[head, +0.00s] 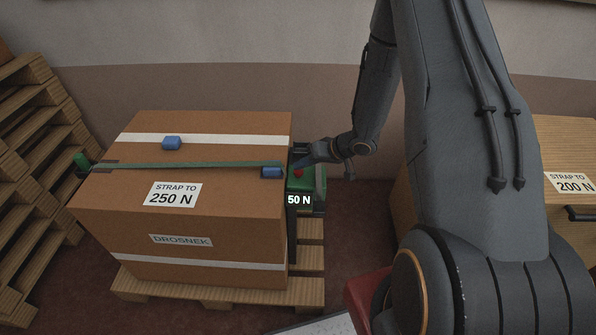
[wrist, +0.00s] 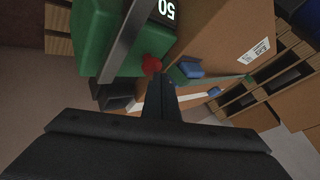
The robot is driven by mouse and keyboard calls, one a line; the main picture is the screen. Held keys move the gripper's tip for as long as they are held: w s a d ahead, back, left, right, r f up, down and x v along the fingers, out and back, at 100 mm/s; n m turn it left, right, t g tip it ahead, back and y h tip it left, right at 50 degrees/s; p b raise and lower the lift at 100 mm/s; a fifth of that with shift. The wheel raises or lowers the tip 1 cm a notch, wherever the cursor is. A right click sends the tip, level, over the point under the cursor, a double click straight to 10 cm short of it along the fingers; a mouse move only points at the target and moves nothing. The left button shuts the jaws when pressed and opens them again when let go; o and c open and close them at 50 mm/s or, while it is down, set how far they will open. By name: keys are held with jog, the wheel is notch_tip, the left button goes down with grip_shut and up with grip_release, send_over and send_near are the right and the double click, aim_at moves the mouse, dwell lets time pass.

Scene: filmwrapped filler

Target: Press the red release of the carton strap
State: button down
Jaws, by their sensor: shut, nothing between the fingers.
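The red release (head: 298,173) is a small red button on top of the green strap tool (head: 318,185), at the carton's right side. It also shows in the wrist view (wrist: 152,63), just beyond my fingertips. The tool's display shows "50 N". A green strap (head: 190,165) runs across the top of the brown carton (head: 225,190), which is labelled "STRAP TO 250 N". My gripper (head: 303,160) is shut and empty, its tip right at the red release; in the wrist view its fingers (wrist: 161,78) point at it. I cannot tell whether they touch.
Blue blocks sit on the carton, one by the strap's right end (head: 271,172) and one farther back (head: 172,142). The carton stands on a wooden pallet (head: 220,292). Stacked pallets (head: 30,130) stand at left.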

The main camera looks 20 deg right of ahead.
aim_at(302, 172)
jog(key=shift+f+b, duration=0.4)
jog(key=shift+f, duration=0.45)
dwell(0.6)
jog(key=shift+r, duration=0.1)
jog(key=shift+r+p, duration=1.15)
jog(key=shift+r, duration=0.1)
jog(key=shift+r, duration=0.1)
notch_tip(302, 172, up, 5)
jog(key=p, duration=0.4)
dwell(0.6)
